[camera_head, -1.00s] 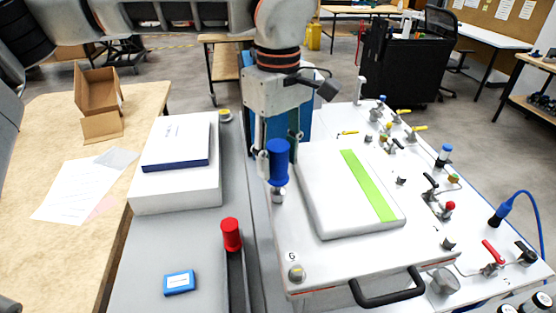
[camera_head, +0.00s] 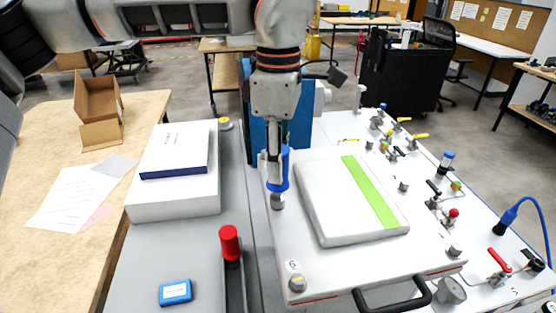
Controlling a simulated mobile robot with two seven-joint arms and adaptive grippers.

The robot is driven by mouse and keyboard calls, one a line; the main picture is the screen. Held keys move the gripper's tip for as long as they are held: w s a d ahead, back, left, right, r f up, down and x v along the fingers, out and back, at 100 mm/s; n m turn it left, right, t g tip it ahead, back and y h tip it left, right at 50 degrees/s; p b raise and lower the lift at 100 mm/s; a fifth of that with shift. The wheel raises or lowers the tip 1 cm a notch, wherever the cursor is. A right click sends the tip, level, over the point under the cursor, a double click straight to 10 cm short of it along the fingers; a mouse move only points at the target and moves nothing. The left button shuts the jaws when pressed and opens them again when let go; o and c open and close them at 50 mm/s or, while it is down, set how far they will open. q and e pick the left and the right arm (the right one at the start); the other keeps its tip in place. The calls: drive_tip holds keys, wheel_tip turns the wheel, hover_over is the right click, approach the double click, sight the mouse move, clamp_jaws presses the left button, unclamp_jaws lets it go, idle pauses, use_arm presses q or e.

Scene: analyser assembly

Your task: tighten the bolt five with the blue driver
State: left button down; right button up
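The blue driver (camera_head: 284,172) stands upright over a silver bolt (camera_head: 278,202) at the left edge of the white lidded analyser plate (camera_head: 350,265). My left gripper (camera_head: 274,172) points straight down at the driver, with a finger in front of its blue body. The gripper appears shut on the driver; the far finger is hidden. I cannot read a number by this bolt. Another bolt (camera_head: 297,283) with a mark beside it sits at the near left corner. My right gripper is not in view.
A red driver (camera_head: 229,243) stands on the grey bench left of the analyser, near a small blue box (camera_head: 176,292). A white box (camera_head: 175,192) carries a book (camera_head: 175,150). Valves and a blue hose (camera_head: 520,205) are at right. A black handle (camera_head: 395,297) is in front.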

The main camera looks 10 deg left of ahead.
use_arm(q)
drive_tip(key=shift+r+m+p, duration=0.15)
drive_tip(key=shift+m+p, duration=0.15)
drive_tip(key=shift+p, duration=0.3)
drive_tip(key=m+p, duration=0.2)
drive_tip(key=p, duration=0.1)
drive_tip(key=shift+m+p, duration=0.5)
drive_tip(key=shift+p, duration=0.05)
drive_tip(key=m+p, duration=0.1)
drive_tip(key=m, duration=0.1)
drive_tip(key=shift+f+m, duration=0.2)
drive_tip(key=shift+m, duration=0.2)
drive_tip(key=c, duration=1.8)
unclamp_jaws()
drive_tip(key=shift+o, duration=0.2)
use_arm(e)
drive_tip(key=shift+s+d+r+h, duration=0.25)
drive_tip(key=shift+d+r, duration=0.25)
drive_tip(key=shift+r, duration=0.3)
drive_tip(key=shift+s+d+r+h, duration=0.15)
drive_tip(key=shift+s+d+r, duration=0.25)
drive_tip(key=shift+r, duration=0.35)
